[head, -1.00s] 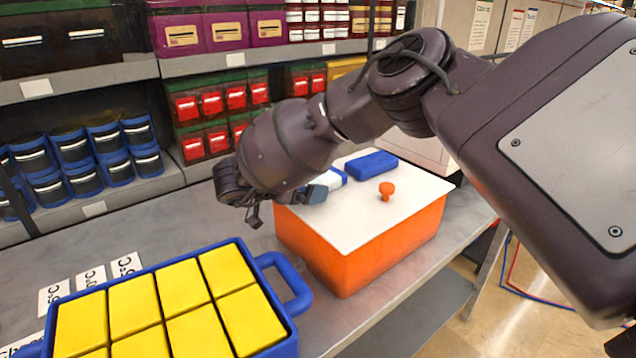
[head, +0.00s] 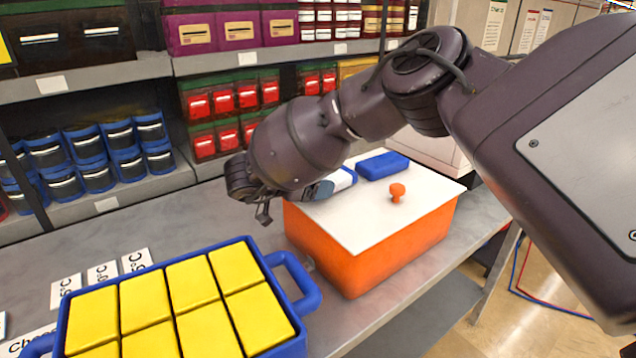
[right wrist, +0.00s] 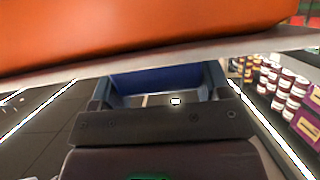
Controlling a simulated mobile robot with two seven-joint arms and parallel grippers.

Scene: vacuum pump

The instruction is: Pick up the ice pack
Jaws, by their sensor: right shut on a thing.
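My right arm comes in from the right in the head view, and its gripper (head: 262,212) points down at the left edge of the orange box. In the right wrist view the gripper (right wrist: 160,90) is shut on a blue thing (right wrist: 160,78) between its fingers. The held thing is hidden in the head view, so I cannot tell for sure that it is the ice pack. A plain blue block (head: 382,165) lies on the box's white lid. A blue and white thing (head: 340,181) beside it is partly covered by my arm. My left gripper is out of view.
The orange box (head: 375,255) with a white lid (head: 375,222) and orange knob (head: 397,192) stands on the grey bench. A blue tray (head: 298,285) of yellow blocks (head: 195,285) is at front left. Shelves with bins (head: 85,150) are behind.

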